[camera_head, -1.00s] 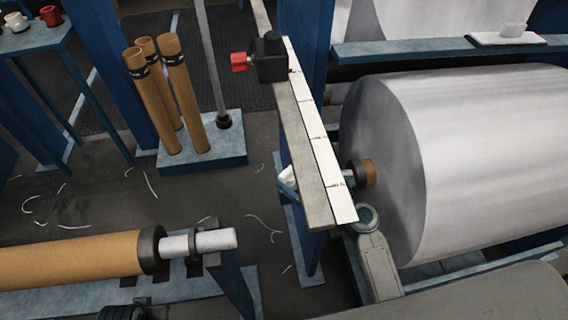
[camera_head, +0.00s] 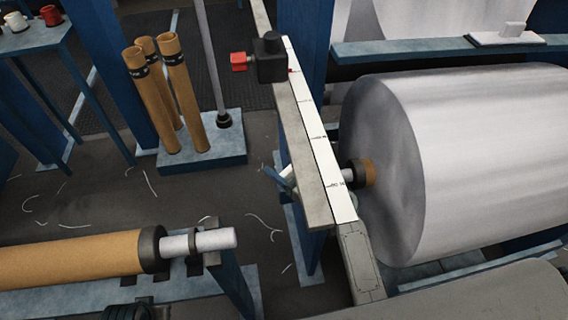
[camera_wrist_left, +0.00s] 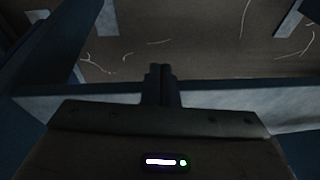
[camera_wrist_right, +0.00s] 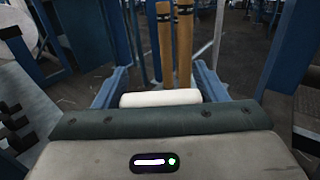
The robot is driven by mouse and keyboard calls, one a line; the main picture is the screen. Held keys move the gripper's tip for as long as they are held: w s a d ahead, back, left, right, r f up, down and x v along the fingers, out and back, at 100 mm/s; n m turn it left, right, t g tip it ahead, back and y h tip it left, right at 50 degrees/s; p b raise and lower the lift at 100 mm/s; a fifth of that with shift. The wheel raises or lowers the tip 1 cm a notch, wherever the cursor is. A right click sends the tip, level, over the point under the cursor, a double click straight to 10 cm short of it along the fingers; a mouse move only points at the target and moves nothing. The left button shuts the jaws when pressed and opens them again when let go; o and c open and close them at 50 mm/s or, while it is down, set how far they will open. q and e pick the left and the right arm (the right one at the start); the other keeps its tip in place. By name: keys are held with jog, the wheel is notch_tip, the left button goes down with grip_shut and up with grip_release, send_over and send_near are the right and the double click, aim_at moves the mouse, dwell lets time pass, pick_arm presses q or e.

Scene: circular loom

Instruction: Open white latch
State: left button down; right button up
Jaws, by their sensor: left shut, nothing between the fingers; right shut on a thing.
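The white latch shows in the head view as a small piece with blue arms (camera_head: 279,180), left of the ruled beam and partly hidden by it. In the right wrist view its white bar (camera_wrist_right: 160,98) lies between two blue side arms. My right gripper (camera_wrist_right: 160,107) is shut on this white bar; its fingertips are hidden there. In the head view my right arm reaches up behind the beam, which hides the gripper. My left gripper (camera_wrist_left: 161,72) is shut and empty, above the floor and a blue frame bar.
The ruled beam (camera_head: 318,140) stands close to the latch. A large white roll (camera_head: 480,150) is to its right. Brown tubes (camera_head: 180,95) stand on a blue base behind. A brown roll (camera_head: 70,262) lies at lower left. Open floor with scraps lies between.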

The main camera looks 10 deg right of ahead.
jog(key=shift+n+g+y, duration=1)
jog(key=shift+g+y, duration=0.1)
jog(key=shift+y, duration=0.1)
pick_arm(q)
jog(key=shift+f, duration=0.65)
pick_arm(e)
jog(key=shift+s+a+n+g+y, duration=0.15)
jog(key=shift+s+n+g+y, duration=0.05)
jog(key=shift+n+g+y, duration=0.45)
jog(key=o, duration=1.4)
pick_arm(q)
jog(key=shift+w+r, duration=0.15)
jog(key=shift+r, duration=0.05)
jog(key=shift+d+r, duration=0.1)
jog(key=shift+r, duration=0.95)
pick_arm(e)
jog(key=v, duration=0.7)
jog(key=shift+d, duration=0.2)
jog(key=shift+s, duration=0.15)
